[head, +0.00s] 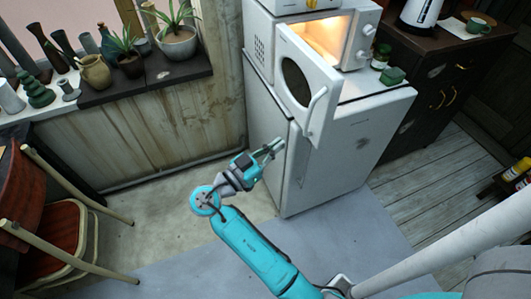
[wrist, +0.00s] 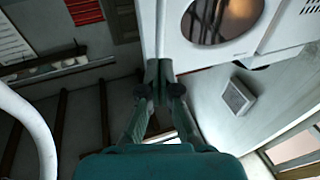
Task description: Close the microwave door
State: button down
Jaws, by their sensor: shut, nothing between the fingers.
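The white microwave (head: 335,40) stands on top of a white fridge (head: 345,135), its lit interior showing. In the wrist view the door (wrist: 257,42) fills the upper right, and a white curved bar, probably the handle (wrist: 35,130), shows at the left. My gripper (head: 277,146) is shut and empty, just below and left of the door in the head view. In the wrist view my fingertips (wrist: 159,70) meet near the door's edge; contact cannot be told.
A green jar (head: 381,56) and a small green box (head: 392,75) stand on the fridge beside the microwave. A windowsill with potted plants (head: 178,42) and vases is at the left. A chair (head: 55,235) stands at lower left. Floor in front of the fridge is clear.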

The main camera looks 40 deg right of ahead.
jog(key=d+r, duration=0.1)
jog(key=d, duration=0.7)
jog(key=shift+w, duration=0.1)
jog(key=shift+d, duration=0.15)
